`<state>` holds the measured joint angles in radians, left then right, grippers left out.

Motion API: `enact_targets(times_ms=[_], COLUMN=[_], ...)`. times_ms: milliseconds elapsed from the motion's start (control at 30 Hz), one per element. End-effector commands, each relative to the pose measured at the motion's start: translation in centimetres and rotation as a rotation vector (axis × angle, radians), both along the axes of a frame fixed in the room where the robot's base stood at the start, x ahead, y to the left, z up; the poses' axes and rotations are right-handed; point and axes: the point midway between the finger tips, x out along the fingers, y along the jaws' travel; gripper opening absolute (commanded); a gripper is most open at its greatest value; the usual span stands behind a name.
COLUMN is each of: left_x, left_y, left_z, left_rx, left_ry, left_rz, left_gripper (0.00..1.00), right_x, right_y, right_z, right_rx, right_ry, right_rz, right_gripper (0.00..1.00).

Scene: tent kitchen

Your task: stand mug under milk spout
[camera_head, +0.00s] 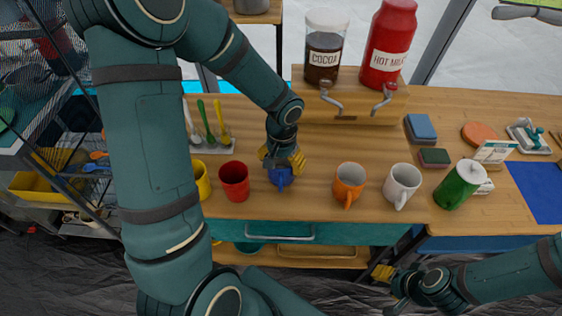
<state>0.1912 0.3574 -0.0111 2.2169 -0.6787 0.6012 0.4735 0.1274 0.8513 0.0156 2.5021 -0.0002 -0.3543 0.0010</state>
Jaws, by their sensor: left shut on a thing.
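The red hot milk container (389,45) stands on a wooden stand at the back, with a metal spout (382,100) at its front. My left gripper (283,162) is shut on a blue mug (280,178), left of the spout and nearer the counter's front. The gripper hides the mug's upper part; I cannot tell whether it touches the counter. An orange mug (349,182) and a white mug (402,183) stand to its right, a red mug (234,182) and a yellow mug (202,181) to its left. My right gripper (389,287) is low in front of the counter; its finger opening is unclear.
A cocoa container (323,55) with its own spout stands left of the milk. The wooden counter (330,143) is clear between the mugs and the stand. A green canister (458,185) and sponges (420,127) are on the right. Spoons (208,122) stand at the left.

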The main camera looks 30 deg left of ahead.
Motion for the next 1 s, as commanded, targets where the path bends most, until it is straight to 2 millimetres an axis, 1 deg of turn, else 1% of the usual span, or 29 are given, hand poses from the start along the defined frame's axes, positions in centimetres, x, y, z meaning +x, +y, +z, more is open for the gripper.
enact_targets(times_ms=[200,233,267,533,667,767,1000], left_x=[0.0,0.0,0.0,0.0,0.0,0.1,0.1], left_y=[0.0,0.0,0.0,0.0,0.0,0.0,-0.1], left_z=[-0.3,-0.3,-0.2,-0.2,0.3,1.7,6.7], left_rx=[0.0,0.0,0.0,0.0,0.0,0.001,0.002], left_ry=[-0.001,0.0,0.0,0.0,0.0,-0.004,-0.005], left_rz=[-0.001,-0.001,-0.001,-0.001,-0.001,-0.001,0.0], left_gripper=[0.4,0.89,0.99,1.0,1.0,1.0,1.0], right_x=[0.0,0.1,0.1,0.0,0.0,-0.1,-0.4], right_y=[0.0,0.0,0.0,0.0,0.0,0.0,0.1], right_z=[-0.4,-0.3,-0.3,-0.2,0.2,0.6,2.1], right_rx=[0.0,0.0,0.0,0.0,0.0,0.0,0.002], right_ry=[-0.001,-0.001,-0.001,-0.001,0.0,0.002,0.009], right_rz=[0.0,0.0,0.0,0.0,0.0,0.001,0.002], right_gripper=[0.47,0.47,0.47,0.47,0.47,0.47,0.47])
